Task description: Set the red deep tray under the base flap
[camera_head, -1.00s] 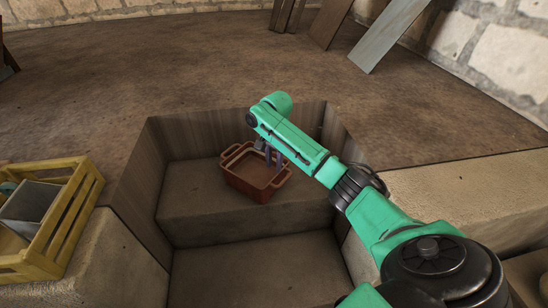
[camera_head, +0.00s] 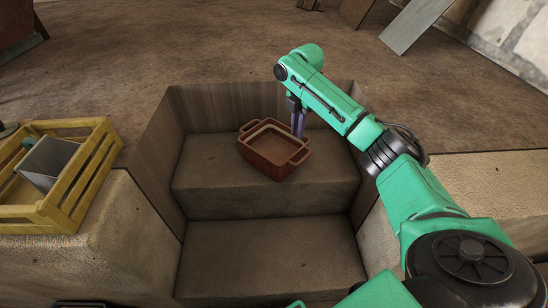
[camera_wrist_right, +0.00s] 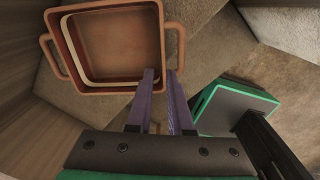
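The red deep tray (camera_head: 273,152) stands upright and empty on the upper stone step, with a handle at each end. Its open top also shows in the wrist view (camera_wrist_right: 112,45). My right gripper (camera_head: 299,130) points down at the tray's right far side. In the wrist view its two purple fingers (camera_wrist_right: 161,74) stand a little apart near the tray's wall and right handle, one over the tray and one outside. Whether they touch the wall is unclear. My left gripper is out of view. I cannot make out a base flap.
The step (camera_head: 215,185) lies in a recess with wooden side walls (camera_head: 158,140); a lower step (camera_head: 270,258) is in front. A yellow crate (camera_head: 85,180) holding a grey thing stands on the left ledge. Boards (camera_head: 415,25) lean at the back right.

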